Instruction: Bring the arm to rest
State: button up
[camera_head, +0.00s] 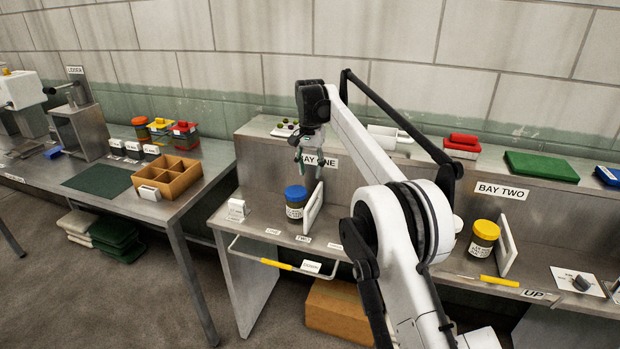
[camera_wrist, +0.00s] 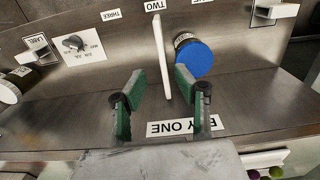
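My arm (camera_head: 370,150) reaches up and over Bay One, bent at a large joint. My gripper (camera_head: 307,158) hangs above the bay, higher than the blue-lidded jar (camera_head: 296,200). In the wrist view its green-padded fingers (camera_wrist: 161,98) stand apart with a wide gap and nothing held between them. Beyond the fingers are a white upright panel (camera_wrist: 162,60) and the blue lid of the jar (camera_wrist: 194,59). The gripper looks clear of both.
Bay Two, at right, holds a yellow-lidded jar (camera_head: 484,238) beside another white panel (camera_head: 506,248). A side table at left carries a wooden divided tray (camera_head: 168,178) and several small jars.

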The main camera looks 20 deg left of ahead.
jog(key=shift+r, duration=0.1)
dwell(0.4)
jog(key=s+d+r+t, duration=0.1)
jog(key=d+r+t, duration=0.1)
jog(key=d+r, duration=1.35)
jog(key=s+d+r+t+y, duration=0.1)
jog(key=s+d+r, duration=0.1)
jog(key=s+d, duration=0.5)
jog(key=s+d+r, duration=0.2)
jog(key=s+d, duration=0.1)
jog(key=d, duration=0.7)
jog(key=s+d+f+t, duration=0.2)
jog(key=s+d, duration=1)
jog(key=s, duration=0.3)
jog(key=s+d+f+t, duration=0.1)
jog(key=s+d+f, duration=0.3)
jog(key=s+f, duration=0.2)
jog(key=s+d+f+t+h, duration=0.1)
jog(key=s+d+f, duration=0.3)
jog(key=s, duration=0.6)
jog(key=shift+f+m+b, duration=0.3)
jog(key=shift+f+b, duration=0.1)
jog(key=shift+f, duration=0.5)
jog(key=shift+s, duration=0.1)
